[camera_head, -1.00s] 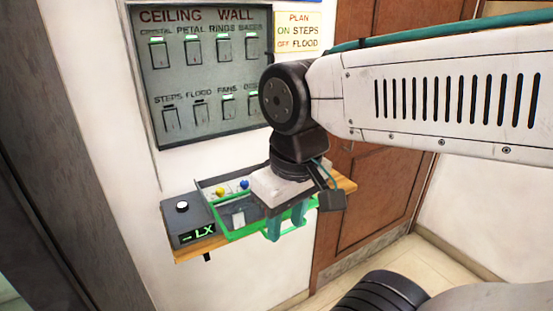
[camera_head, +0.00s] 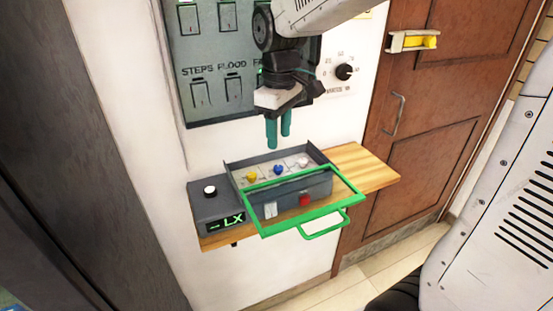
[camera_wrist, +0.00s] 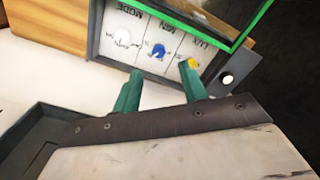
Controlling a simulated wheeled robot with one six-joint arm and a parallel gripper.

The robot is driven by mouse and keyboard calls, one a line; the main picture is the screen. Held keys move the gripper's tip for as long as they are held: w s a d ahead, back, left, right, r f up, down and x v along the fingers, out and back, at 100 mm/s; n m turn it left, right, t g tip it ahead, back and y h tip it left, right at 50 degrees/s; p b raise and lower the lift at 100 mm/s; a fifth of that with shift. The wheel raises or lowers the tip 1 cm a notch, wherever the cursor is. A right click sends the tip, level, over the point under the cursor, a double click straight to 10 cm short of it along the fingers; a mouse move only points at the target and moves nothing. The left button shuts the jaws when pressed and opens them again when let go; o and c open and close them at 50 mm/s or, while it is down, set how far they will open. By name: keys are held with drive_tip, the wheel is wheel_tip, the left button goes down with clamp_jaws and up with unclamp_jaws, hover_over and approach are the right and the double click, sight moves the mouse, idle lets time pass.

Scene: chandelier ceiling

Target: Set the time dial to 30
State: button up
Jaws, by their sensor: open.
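A grey control box (camera_head: 280,190) stands on the wooden shelf with three knobs on its face: yellow (camera_head: 251,176), blue (camera_head: 278,169) and a pale one (camera_head: 303,162). In the wrist view the blue knob (camera_wrist: 157,50) is labelled MIN, the yellow knob (camera_wrist: 192,64) LUX and the pale knob (camera_wrist: 122,37) MODE. A green-framed clear cover (camera_head: 252,213) hangs out in front of the box, off the knobs. My gripper (camera_head: 279,145) is open and empty above the box, fingers pointing down. In the wrist view its fingertips (camera_wrist: 161,70) lie either side of the blue knob, apparently without touching.
A black dial (camera_head: 344,72) is on the wall at right, its small label hard to read. A small unit (camera_head: 215,203) with a white knob and green LX display sits left of the box. The shelf's right end (camera_head: 367,167) is clear. A door (camera_head: 420,130) stands at right.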

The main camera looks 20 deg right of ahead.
sight(276, 166)
drive_tip(key=shift+w+a+f, duration=0.15)
drive_tip(key=shift+w+f, duration=0.15)
drive_tip(key=shift+w, duration=0.1)
drive_tip(key=shift+w+f, duration=0.1)
drive_tip(key=shift+f, duration=0.25)
wheel_tip(276, 166, down, 7)
drive_tip(key=shift+r, duration=0.1)
clamp_jaws()
